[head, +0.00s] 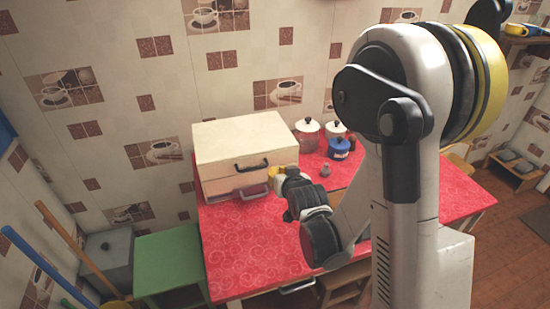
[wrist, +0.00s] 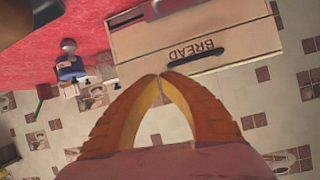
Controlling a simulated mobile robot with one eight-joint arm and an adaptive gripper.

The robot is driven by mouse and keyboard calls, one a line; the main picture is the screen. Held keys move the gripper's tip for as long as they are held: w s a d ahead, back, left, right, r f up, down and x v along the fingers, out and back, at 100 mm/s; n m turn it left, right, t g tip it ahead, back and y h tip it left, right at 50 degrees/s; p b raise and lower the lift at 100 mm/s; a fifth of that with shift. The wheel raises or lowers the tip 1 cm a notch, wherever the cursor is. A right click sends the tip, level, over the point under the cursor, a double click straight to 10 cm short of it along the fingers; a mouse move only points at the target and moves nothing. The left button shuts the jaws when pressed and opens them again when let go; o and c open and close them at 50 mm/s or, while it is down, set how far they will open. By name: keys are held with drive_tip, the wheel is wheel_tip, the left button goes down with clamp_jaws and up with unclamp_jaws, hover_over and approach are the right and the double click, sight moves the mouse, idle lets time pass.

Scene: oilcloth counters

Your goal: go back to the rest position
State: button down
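My gripper (head: 272,172) is in front of the right side of the pale wooden bread box (head: 240,140), above the red counter. In the wrist view my gripper's orange fingers (wrist: 160,77) arch together and their tips meet, with nothing seen between them. The bread box also shows there upside down (wrist: 135,45), with the word BREAD and a dark handle (wrist: 195,58) just beyond the fingertips. In the head view the box has an upper handle (head: 251,165) and a lower one (head: 252,191). I cannot tell whether the gripper touches the box.
The red patterned counter (head: 240,240) has free room in front of the box. Lidded jars (head: 308,140), a blue jar (head: 339,148) and a small grey object (head: 325,170) stand right of it. A green table (head: 170,260) and leaning poles (head: 75,250) are at lower left.

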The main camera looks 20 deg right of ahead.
drive_tip(key=s+a+r+n+g, duration=0.1)
drive_tip(key=s+r, duration=0.3)
drive_tip(key=s, duration=0.9)
drive_tip(key=s+a+r+g, duration=0.2)
drive_tip(key=s+r+g, duration=0.2)
drive_tip(key=s, duration=0.8)
drive_tip(key=shift+s+r+n+g+y+b, duration=0.3)
drive_tip(key=shift+s+n+b, duration=0.05)
drive_tip(key=shift+n+b, duration=0.05)
